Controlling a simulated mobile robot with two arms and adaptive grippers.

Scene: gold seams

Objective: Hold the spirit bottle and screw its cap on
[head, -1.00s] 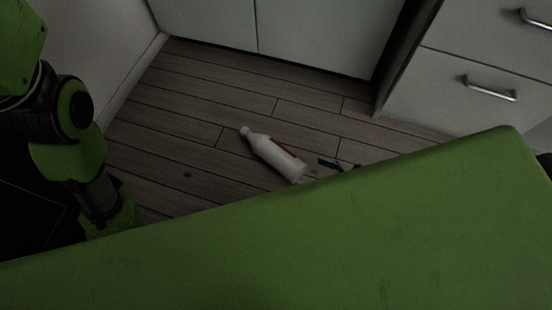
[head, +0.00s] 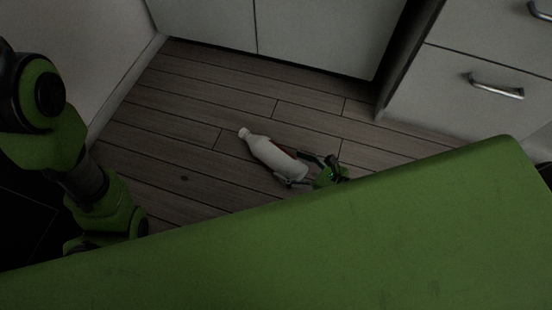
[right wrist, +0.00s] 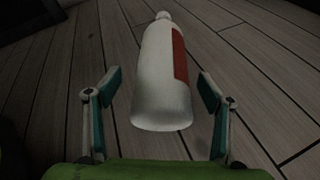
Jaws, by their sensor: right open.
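The spirit bottle (head: 268,153), white with a red label, lies on its side on the floor, its neck toward the upper left in the head view. In the right wrist view the bottle (right wrist: 158,75) is seen from its base, with the neck pointing away. My right gripper (head: 299,170) is open at the base end. Its fingers (right wrist: 159,92) stand on either side of the bottle, with gaps visible in the wrist view. The neck end is white; I cannot tell whether a cap is on it. No separate cap shows. My left gripper is out of sight.
Wood-plank floor (head: 185,120) is clear around the bottle. White cabinets (head: 310,35) stand behind, and drawers with a metal handle (head: 495,86) stand at the right. A pale wall is at the left. My green body covers the lower part of the head view.

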